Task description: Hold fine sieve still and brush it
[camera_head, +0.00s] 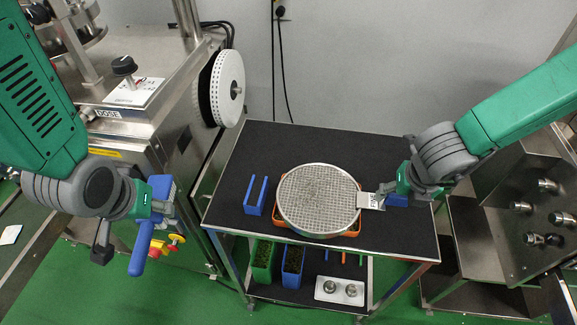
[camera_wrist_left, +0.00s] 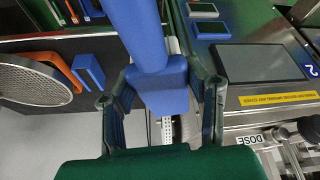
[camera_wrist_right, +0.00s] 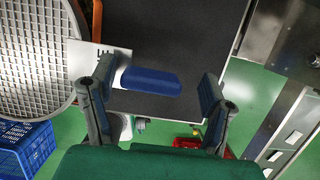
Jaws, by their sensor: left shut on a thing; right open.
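The fine sieve (camera_head: 318,200) is round with a metal rim and pale mesh, lying on an orange frame (camera_head: 352,229) on the black table. A pale labelled plate (camera_head: 371,201) sticks out from its right side, with a blue grip (camera_wrist_right: 151,82) at the plate's end. My right gripper (camera_wrist_right: 157,78) is open, with its fingers apart on either side of the blue grip. My left gripper (camera_head: 158,205) is shut on the blue brush (camera_wrist_left: 160,85), well left of the table. The brush's handle (camera_head: 139,250) points down in the head view; its bristles are not clearly visible.
A blue U-shaped holder (camera_head: 256,196) stands left of the sieve. Green and blue bins (camera_head: 292,266) and a white tray (camera_head: 339,291) sit on the shelf below. A steel machine (camera_head: 150,110) with a white wheel stands at left, steel equipment (camera_head: 520,210) at right.

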